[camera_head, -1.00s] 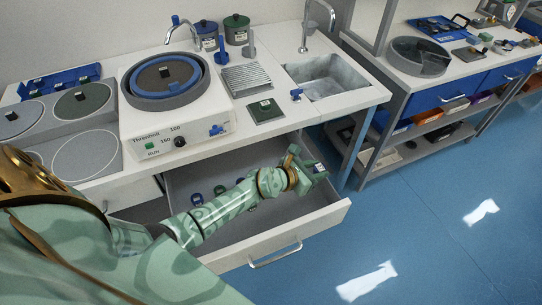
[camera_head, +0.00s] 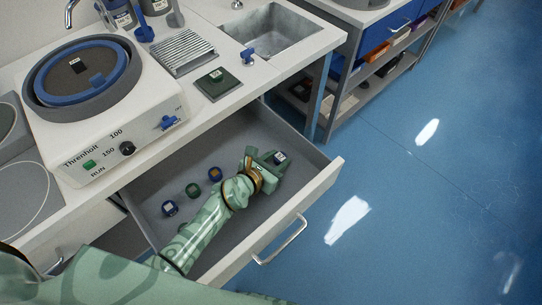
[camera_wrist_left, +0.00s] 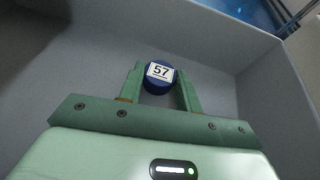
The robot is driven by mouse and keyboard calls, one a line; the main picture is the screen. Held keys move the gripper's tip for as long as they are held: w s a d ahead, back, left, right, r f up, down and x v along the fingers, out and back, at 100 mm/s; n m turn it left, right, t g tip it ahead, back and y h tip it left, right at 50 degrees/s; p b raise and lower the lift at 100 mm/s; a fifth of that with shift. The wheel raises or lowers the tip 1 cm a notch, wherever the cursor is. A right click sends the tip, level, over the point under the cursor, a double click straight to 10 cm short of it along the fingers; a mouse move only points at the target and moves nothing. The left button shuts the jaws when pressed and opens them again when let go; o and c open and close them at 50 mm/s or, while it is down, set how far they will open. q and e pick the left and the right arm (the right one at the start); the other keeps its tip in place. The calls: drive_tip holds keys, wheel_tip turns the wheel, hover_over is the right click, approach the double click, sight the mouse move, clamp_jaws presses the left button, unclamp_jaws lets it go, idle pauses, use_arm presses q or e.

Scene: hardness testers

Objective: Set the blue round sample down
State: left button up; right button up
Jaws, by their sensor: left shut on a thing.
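The blue round sample (camera_wrist_left: 160,86) has a white label reading 57 in the left wrist view. It sits between the two green fingers of my left gripper (camera_wrist_left: 160,74), which is shut on it. In the head view, my left gripper (camera_head: 272,158) is inside the open drawer, near its right end, with the sample (camera_head: 281,157) showing at its tips. The sample looks upright, label up. I cannot tell whether its underside touches the drawer floor (camera_head: 250,205). My right gripper is not in view.
The drawer's front wall (camera_head: 310,196) and the worktop edge bound the space. The drawer floor around the gripper looks clear.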

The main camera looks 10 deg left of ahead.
use_arm(q)
drive_tip(key=shift+r, duration=0.2)
drive_tip(key=shift+f, duration=0.15)
drive_tip(key=o, duration=0.7)
drive_tip(key=shift+a+f, duration=0.1)
drive_tip(key=shift+f, duration=0.05)
drive_tip(key=o, duration=0.4)
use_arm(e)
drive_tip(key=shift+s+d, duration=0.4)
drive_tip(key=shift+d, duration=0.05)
use_arm(q)
drive_tip(key=shift+r, duration=0.3)
drive_tip(key=p+v, duration=0.4)
drive_tip(key=v, duration=0.7)
drive_tip(key=shift+s+p, duration=0.2)
drive_tip(key=shift+p, duration=0.15)
drive_tip(key=shift+s+a, duration=0.15)
drive_tip(key=shift+s, duration=0.1)
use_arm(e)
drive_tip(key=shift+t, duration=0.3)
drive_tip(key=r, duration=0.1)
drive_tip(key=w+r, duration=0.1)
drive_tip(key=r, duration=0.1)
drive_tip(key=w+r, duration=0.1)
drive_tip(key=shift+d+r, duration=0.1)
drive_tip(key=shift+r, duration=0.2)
